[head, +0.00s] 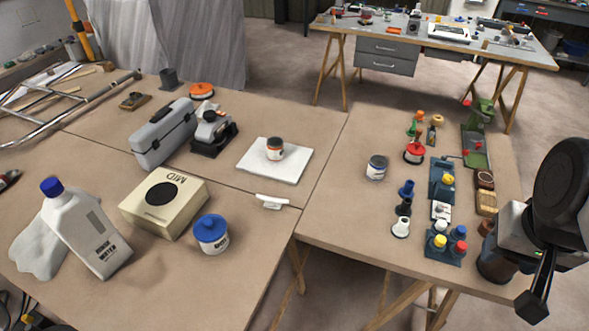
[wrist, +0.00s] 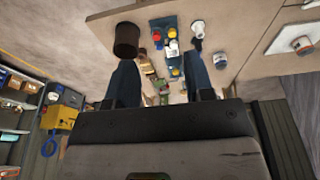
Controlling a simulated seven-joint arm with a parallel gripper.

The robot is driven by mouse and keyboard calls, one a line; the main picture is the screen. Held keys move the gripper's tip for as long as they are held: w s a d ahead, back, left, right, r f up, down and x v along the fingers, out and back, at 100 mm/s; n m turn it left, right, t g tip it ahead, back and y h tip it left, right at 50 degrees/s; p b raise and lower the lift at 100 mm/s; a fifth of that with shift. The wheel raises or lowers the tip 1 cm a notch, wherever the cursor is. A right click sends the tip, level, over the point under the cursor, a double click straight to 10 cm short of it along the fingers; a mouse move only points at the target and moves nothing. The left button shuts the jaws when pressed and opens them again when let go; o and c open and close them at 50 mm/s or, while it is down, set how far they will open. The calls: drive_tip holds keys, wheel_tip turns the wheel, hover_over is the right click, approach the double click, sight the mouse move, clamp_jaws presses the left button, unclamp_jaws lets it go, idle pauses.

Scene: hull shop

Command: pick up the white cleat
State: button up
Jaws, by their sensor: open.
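My gripper (head: 537,298) is at the far right of the head view, beyond the right end of the table and well apart from the cleat. In the wrist view my gripper (wrist: 160,64) shows two dark fingers spread apart with nothing held between them. A small white bit at the wrist view's top right edge is too cut off to identify.
The white board (head: 265,176) with a tin (head: 275,149) on it stands just behind the cleat. A cream box (head: 160,224) and a blue-lidded jar (head: 211,234) stand to its left. Bottles in a blue holder (head: 443,246) and several small items crowd the right end.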

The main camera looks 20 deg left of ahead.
drive_tip(key=w+a+f+m+g+y, duration=0.2)
drive_tip(key=w+a+f+y, duration=0.15)
drive_tip(key=a, duration=0.35)
drive_tip(key=w+a+f+m+g+y, duration=0.1)
drive_tip(key=w+a+f+y, duration=0.15)
drive_tip(key=w+a, duration=0.35)
drive_tip(key=m+g+y, duration=0.2)
drive_tip(key=m+y, duration=0.4)
drive_tip(key=m, duration=0.1)
approach(287, 201)
drive_tip(key=s+d+r, duration=0.4)
drive_tip(key=s+r, duration=0.1)
drive_tip(key=r, duration=0.1)
drive_tip(key=w+a+f+m, duration=0.1)
drive_tip(key=a+f, duration=0.1)
drive_tip(key=f, duration=0.1)
drive_tip(key=w+a+f+m+t+y, duration=0.1)
drive_tip(key=a+f+m, duration=0.1)
drive_tip(key=w+a+f+m, duration=0.1)
drive_tip(key=a+f, duration=0.2)
drive_tip(key=shift+w+f+m+t+y, duration=0.15)
drive_tip(key=shift+f+m+t+y, duration=0.15)
drive_tip(key=shift+f+m, duration=0.1)
drive_tip(key=shift+x, duration=1.2)
drive_tip(key=shift+a, duration=0.15)
drive_tip(key=shift+x, duration=2.5)
drive_tip(key=shift+w, duration=0.15)
clamp_jaws()
